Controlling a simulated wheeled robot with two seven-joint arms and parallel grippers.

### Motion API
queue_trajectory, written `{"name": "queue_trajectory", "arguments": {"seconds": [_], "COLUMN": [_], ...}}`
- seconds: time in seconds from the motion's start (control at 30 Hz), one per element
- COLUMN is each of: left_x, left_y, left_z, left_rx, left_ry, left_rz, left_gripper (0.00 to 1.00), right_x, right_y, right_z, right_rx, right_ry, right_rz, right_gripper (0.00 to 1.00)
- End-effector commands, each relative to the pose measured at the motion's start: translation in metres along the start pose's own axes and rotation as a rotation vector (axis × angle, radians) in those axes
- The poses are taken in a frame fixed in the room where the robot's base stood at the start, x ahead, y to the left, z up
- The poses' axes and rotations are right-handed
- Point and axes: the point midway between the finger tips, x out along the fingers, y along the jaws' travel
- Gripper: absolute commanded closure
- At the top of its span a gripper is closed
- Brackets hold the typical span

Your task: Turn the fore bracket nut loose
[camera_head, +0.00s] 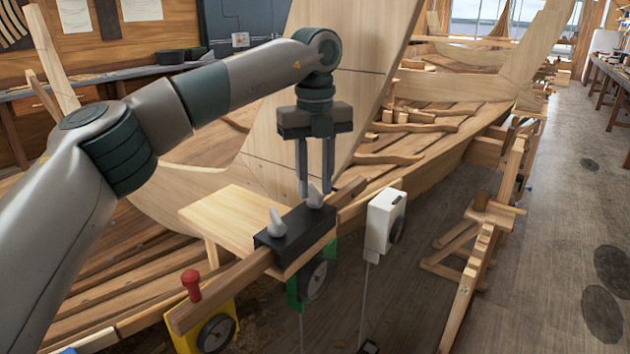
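A black bracket (296,238) sits over a wooden rail (222,288) beside the hull. Two pale grey wing nuts stand on its top, a nearer one (277,221) at the left and a farther one (314,197) at the right. I cannot tell from the view which is the fore nut. My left gripper (316,188) points straight down over the farther nut. Its two fingers are apart, with a visible gap between them, and their tips are at either side of that nut. Contact is not clear. My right gripper is out of view.
A pale wooden board (232,213) lies just left of the bracket. A yellow device (222,325) with a red knob (191,284), a green device (310,283) and a white device (384,221) hang near the rail. A wooden trestle (487,235) stands on the floor at right.

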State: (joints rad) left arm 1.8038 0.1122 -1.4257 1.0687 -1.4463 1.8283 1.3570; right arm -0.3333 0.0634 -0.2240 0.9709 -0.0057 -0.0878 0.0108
Motion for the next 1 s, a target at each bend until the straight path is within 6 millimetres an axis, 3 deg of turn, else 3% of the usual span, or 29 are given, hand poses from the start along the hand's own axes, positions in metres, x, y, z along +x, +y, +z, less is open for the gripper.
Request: {"name": "queue_trajectory", "arguments": {"seconds": [0.27, 0.47, 0.8, 1.0], "left_x": [-0.002, -0.017, -0.077, -0.117], "left_y": [0.000, 0.000, -0.001, -0.001], "left_z": [0.000, 0.000, 0.000, 0.000], "left_rx": [0.001, 0.000, -0.002, -0.002], "left_ry": [0.001, -0.001, -0.002, -0.001], "left_rz": [0.001, -0.001, -0.001, -0.001], "left_gripper": [0.72, 0.72, 0.72, 0.72], "right_x": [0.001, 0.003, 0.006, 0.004], "right_y": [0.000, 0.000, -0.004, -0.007], "right_z": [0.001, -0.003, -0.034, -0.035], "right_rx": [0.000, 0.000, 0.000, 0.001], "right_ry": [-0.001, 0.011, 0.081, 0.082], "right_rz": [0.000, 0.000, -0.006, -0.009], "right_gripper": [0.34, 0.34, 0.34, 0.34]}}
